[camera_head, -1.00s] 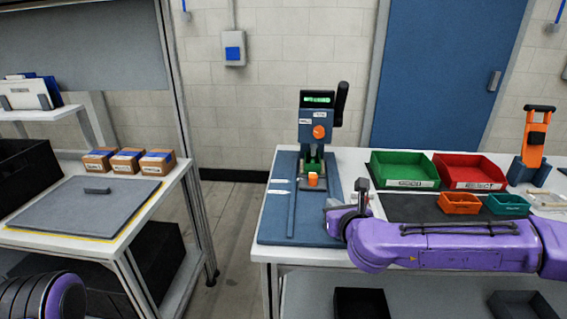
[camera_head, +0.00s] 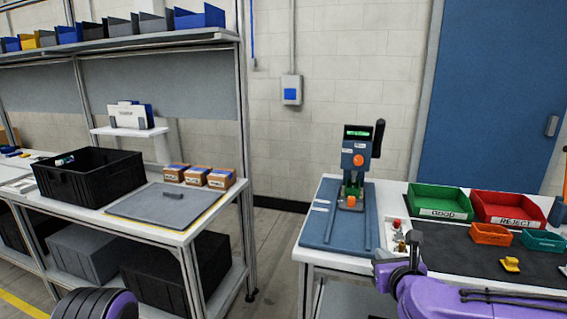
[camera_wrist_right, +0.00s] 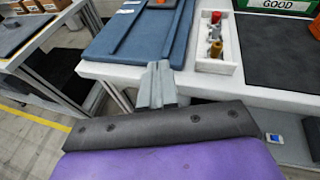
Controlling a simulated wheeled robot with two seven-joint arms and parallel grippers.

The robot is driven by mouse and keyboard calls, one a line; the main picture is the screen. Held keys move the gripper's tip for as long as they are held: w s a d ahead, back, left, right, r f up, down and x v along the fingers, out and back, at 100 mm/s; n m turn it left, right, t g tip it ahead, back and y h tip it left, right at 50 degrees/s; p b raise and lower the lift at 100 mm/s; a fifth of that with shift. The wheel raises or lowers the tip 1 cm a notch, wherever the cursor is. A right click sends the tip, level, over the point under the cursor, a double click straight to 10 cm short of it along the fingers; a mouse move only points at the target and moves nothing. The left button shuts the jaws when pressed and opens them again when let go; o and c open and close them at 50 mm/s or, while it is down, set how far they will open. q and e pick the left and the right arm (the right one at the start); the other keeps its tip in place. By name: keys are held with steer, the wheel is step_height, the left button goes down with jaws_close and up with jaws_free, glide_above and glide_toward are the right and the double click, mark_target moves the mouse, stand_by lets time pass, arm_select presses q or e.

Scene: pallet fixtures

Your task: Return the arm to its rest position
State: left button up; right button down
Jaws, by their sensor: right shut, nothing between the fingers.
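My right arm is purple and comes in from the lower right in the head view. Its gripper (camera_head: 413,243) is at the front of the white bench (camera_head: 330,262), close to a small white tray (camera_head: 391,232). In the right wrist view the two grey fingers (camera_wrist_right: 158,82) are together with nothing between them, over the bench's front edge. My left arm shows only as a dark and purple part at the lower left; its gripper is out of view.
A press-like fixture (camera_head: 358,158) stands on a blue plate (camera_head: 335,236). Green GOOD (camera_head: 440,201) and red REJECT (camera_head: 508,208) bins stand behind small orange (camera_head: 491,234) and teal (camera_head: 541,241) bins. A yellow part (camera_head: 510,264) lies on the dark mat. A black crate (camera_head: 90,178) and boxes stand on the left bench.

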steer(key=s+a+f+n+g, duration=0.1)
steer(key=s+f+n+g, duration=0.3)
steer(key=f+n, duration=0.55)
steer(key=s+a+f+n+g, duration=0.1)
steer(key=s+a+f+n, duration=0.1)
steer(key=s+f+n, duration=0.8)
steer(key=s+d+f+n+g+h, duration=0.1)
steer(key=s+d+f+n+g, duration=0.2)
steer(key=s+f, duration=0.6)
steer(key=s+d+f+n+g+h, duration=0.2)
steer(key=s+d+f+n, duration=0.4)
steer(key=s+f, duration=0.3)
steer(key=s+d+g, duration=0.1)
steer(key=s, duration=0.3)
steer(key=shift+d, duration=0.15)
steer(key=shift+w, duration=0.1)
